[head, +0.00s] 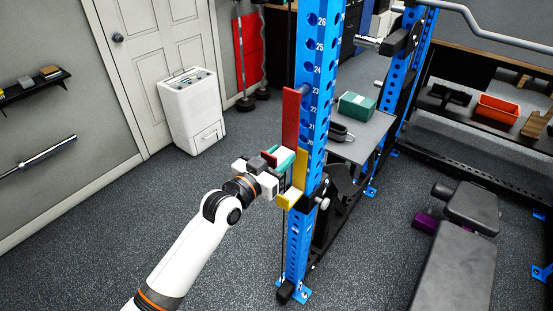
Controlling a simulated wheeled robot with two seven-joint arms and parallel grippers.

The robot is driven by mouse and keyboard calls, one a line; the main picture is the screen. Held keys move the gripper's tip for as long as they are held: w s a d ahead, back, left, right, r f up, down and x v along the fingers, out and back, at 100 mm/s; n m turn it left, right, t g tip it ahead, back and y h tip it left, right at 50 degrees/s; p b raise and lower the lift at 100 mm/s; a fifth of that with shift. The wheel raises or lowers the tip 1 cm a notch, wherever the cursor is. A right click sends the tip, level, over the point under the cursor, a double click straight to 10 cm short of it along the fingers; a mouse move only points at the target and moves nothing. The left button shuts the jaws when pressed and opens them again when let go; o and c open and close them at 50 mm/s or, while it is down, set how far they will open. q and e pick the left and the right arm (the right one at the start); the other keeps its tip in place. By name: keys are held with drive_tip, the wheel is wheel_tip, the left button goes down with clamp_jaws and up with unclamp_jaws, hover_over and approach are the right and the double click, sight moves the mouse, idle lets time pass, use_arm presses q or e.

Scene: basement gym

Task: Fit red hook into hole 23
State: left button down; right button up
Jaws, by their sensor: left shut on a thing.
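The red hook (291,118) is a tall upright plate at the near left side of the blue rack post (318,105). Its top is level with the number 23, and a short grey peg shows between its top and the post. I cannot tell whether the peg is inside hole 23 or only in front of it. My left gripper (275,167) is shut on the hook's lower part, which it partly hides. A teal block shows at the jaws. A yellow hook (300,170) sits lower on the same post, close to my gripper. My right gripper is out of view.
A padded bench (455,250) stands at right, with a purple block (427,222) beside it. A grey platform (372,135) with a green box (357,106) is behind the post. The floor at left is clear.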

use_arm(q)
drive_tip(key=shift+b+x, duration=1.05)
drive_tip(key=shift+x, duration=1.65)
drive_tip(key=shift+r, duration=0.2)
drive_tip(key=c, duration=0.8)
unclamp_jaws()
drive_tip(key=shift+o, duration=0.2)
drive_tip(key=shift+f, duration=0.3)
drive_tip(key=b, duration=0.2)
approach(289, 149)
drive_tip(key=shift+s+a+r, duration=0.15)
drive_tip(key=shift+s+a, duration=0.1)
drive_tip(key=shift+s, duration=0.05)
